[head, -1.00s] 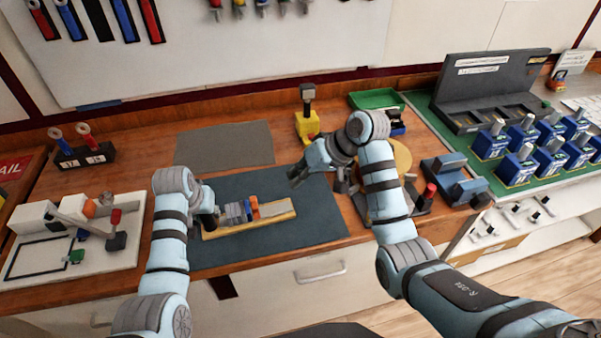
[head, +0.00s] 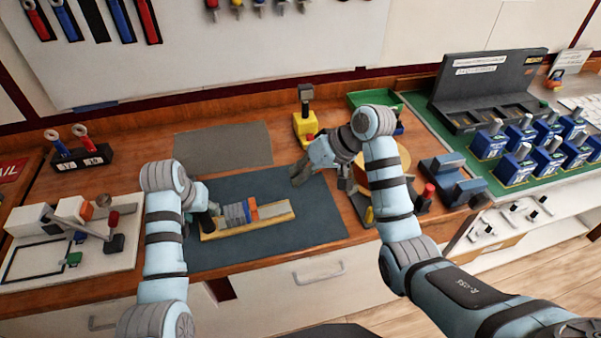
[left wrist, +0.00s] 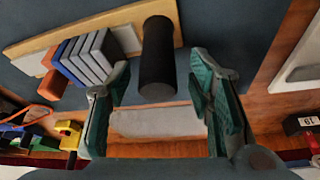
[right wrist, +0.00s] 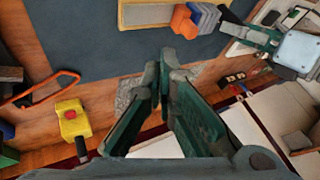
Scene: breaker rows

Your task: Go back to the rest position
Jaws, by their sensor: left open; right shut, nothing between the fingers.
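My left gripper (head: 207,208) is over the left end of the wooden rail (head: 275,219) on the dark blue mat. In the left wrist view its fingers (left wrist: 163,85) are apart, with nothing held. A black cylinder (left wrist: 158,55) stands at the rail's end, beyond the fingertips. Grey modules (head: 234,214), a blue one (head: 248,212) and an orange one (head: 253,206) sit side by side on the rail. My right gripper (head: 299,177) hangs over the upper right part of the mat. Its fingertips (right wrist: 160,70) meet and hold nothing in the right wrist view.
A yellow block with a red button (head: 304,128) stands behind the right gripper. A grey-blue clamp fixture (head: 452,180) and blue units (head: 518,167) are at right. A white board with a lever device (head: 70,240) is at left. The grey pad (head: 222,148) is bare.

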